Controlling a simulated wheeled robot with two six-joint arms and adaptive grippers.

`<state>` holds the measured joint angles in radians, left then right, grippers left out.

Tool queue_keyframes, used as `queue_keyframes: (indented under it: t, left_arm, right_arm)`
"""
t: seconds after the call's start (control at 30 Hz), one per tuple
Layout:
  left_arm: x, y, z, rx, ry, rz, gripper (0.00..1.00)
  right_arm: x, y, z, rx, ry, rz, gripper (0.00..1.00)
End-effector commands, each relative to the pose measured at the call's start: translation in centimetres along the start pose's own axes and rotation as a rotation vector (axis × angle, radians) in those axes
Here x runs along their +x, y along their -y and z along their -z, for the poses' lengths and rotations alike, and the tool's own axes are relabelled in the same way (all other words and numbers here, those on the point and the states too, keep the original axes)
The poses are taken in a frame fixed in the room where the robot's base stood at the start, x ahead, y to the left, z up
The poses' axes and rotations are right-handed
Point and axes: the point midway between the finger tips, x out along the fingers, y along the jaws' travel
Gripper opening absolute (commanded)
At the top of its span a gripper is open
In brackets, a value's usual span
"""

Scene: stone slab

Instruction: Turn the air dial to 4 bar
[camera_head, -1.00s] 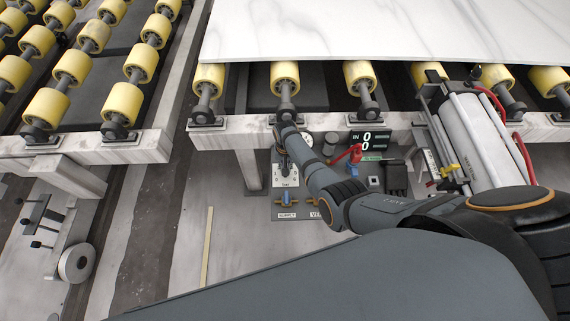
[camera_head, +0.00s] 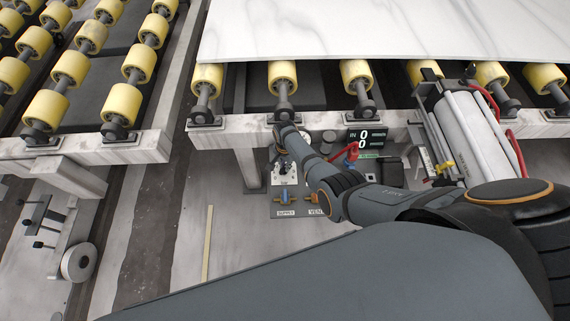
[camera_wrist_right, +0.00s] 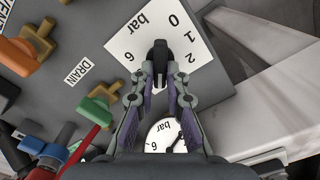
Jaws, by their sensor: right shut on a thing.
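The air dial's white plate (camera_head: 285,172) is on the grey panel below the roller frame. In the right wrist view the plate (camera_wrist_right: 118,42) shows "bar", 0, 2 and 6; the 4 is not visible. My right gripper (camera_wrist_right: 160,76) is shut on the black knob (camera_wrist_right: 160,50) at the plate's middle. In the head view my right gripper (camera_head: 284,150) reaches the dial from above and partly covers it. My left gripper is not in view.
A round gauge (camera_wrist_right: 166,136) sits near my fingers. An orange-handled valve (camera_wrist_right: 20,56) and a green-handled valve (camera_wrist_right: 94,112) stand beside the dial. A blue-handled valve (camera_head: 286,198) sits below it. A marble slab (camera_head: 390,30) lies above on yellow rollers (camera_head: 282,76).

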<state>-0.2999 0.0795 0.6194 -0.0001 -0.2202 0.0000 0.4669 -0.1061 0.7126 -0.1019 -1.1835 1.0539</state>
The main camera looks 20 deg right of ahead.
Motion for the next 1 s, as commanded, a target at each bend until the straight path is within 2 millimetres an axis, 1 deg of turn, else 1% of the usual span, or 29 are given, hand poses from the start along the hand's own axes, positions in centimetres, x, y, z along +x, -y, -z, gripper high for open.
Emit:
queue_keyframes:
  t: [0.47,0.5,0.63,0.67,1.0]
  left_arm:
    - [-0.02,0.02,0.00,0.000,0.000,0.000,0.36]
    - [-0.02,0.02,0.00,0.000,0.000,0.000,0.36]
    - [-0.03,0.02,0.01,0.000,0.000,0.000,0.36]
    - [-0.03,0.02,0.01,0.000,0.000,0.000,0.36]
    - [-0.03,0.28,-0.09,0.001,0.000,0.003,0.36]
  right_arm:
    - [-0.01,0.00,0.09,0.011,-0.002,0.000,0.00]
    - [-0.02,0.00,0.09,0.011,-0.002,0.001,0.17]
    - [-0.01,0.00,0.07,0.011,-0.001,0.000,0.35]
    - [-0.01,-0.01,0.07,0.011,-0.001,0.000,0.36]
    - [-0.27,0.00,0.01,0.011,0.000,0.000,0.36]
